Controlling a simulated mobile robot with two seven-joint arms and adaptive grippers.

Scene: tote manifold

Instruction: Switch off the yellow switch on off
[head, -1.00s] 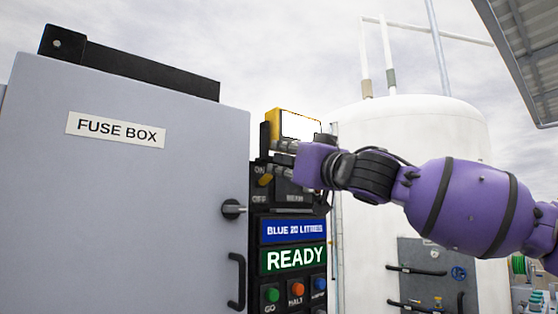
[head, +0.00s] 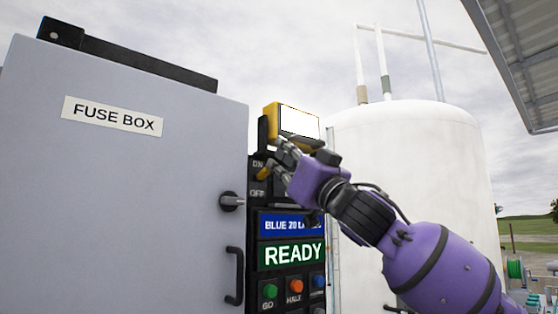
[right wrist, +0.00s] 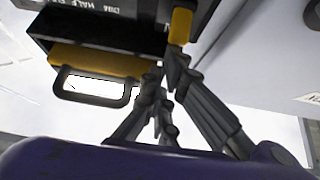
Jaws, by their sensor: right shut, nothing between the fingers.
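The yellow switch (head: 263,173) is a small lever beside the ON and OFF labels on the black control panel. In the head view it is partly hidden by my right gripper (head: 275,155), and I cannot tell its exact tilt. In the right wrist view the yellow switch (right wrist: 181,26) stands out from the panel at the top, with my right fingertips (right wrist: 166,76) right by its end. Whether they touch it is unclear. My right gripper is shut and empty, angled up and left at the panel. My left gripper is not in view.
A grey fuse box (head: 120,190) with a handle stands close on the left. A yellow-framed lamp (head: 298,121) is just above the fingers. Below are a green READY display (head: 292,254) and coloured buttons. A white tank (head: 410,180) stands behind on the right.

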